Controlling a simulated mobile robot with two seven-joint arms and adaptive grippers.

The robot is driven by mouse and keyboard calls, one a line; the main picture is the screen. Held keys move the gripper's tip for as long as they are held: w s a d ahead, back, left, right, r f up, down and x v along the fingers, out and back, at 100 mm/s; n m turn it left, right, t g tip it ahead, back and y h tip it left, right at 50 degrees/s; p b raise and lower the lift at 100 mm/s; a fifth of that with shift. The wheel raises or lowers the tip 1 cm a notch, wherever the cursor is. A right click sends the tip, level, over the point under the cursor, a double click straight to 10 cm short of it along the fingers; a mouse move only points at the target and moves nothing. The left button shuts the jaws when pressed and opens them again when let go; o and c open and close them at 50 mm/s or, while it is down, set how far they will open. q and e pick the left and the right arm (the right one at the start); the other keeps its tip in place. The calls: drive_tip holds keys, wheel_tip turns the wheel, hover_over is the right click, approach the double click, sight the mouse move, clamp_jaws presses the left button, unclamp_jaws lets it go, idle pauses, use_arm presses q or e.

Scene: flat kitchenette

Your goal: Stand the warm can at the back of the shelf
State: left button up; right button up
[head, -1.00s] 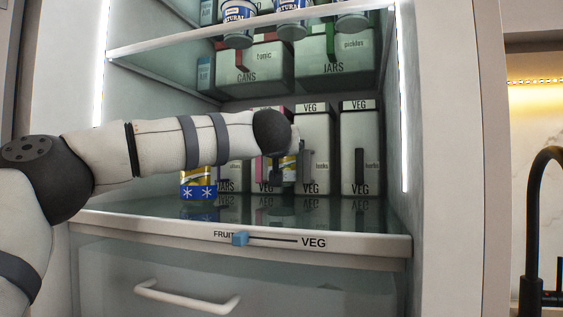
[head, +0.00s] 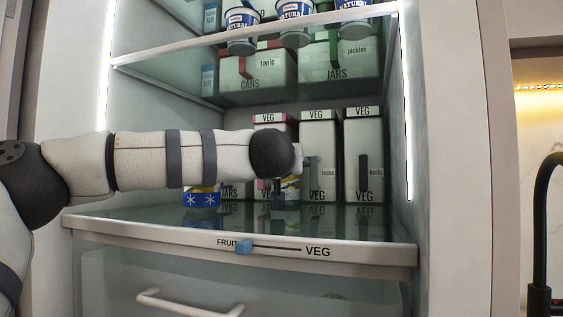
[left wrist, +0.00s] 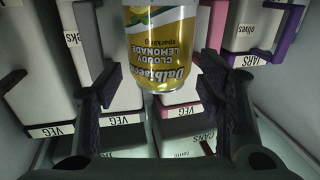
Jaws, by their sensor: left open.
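The warm can (head: 292,187) is a yellow and white lemonade can without a snowflake band. It appears to stand upright on the lower fridge shelf (head: 150,221), in front of the veg boxes; its base is partly hidden. My left gripper (head: 281,190) is at it, low over the shelf. In the left wrist view the can (left wrist: 160,48) is upside down in the picture, between the two spread fingers (left wrist: 158,75), with gaps on both sides. My left gripper is open. My right gripper is out of view.
A can with a blue snowflake band (head: 201,197) stands to the left, partly behind my arm. Tall veg boxes (head: 318,150) fill the back right. An upper shelf (head: 255,34) with tubs and boxes is above. The shelf's front has a FRUIT/VEG slider (head: 244,247).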

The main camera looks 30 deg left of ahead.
use_arm(q)
drive_tip(key=v, duration=0.8)
drive_tip(key=shift+s, duration=0.2)
